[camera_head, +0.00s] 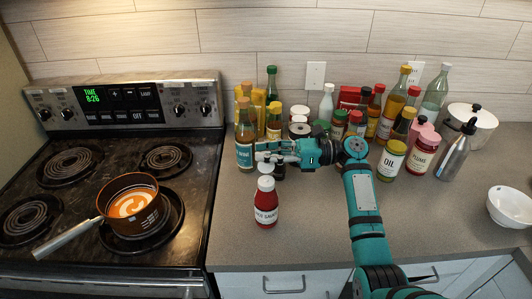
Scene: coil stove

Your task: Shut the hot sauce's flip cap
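The hot sauce (266,204) is a red bottle with a white label and whitish cap. It stands upright on the counter near the front, right of the stove. Pale pieces show at and just above its top; I cannot tell clearly how the flip lid sits. My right gripper (264,151) points left, just above and behind the bottle's top in the picture. Its fingers are small here, and I cannot tell whether they are open or touch the cap. My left gripper is out of view.
A tall bottle with a blue label (244,153) stands by the fingertips. Several bottles and jars crowd the back, including an oil jar (391,162). The stove (92,170) holds an orange pan (132,206). A white bowl (510,207) is at right. The front counter is mostly clear.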

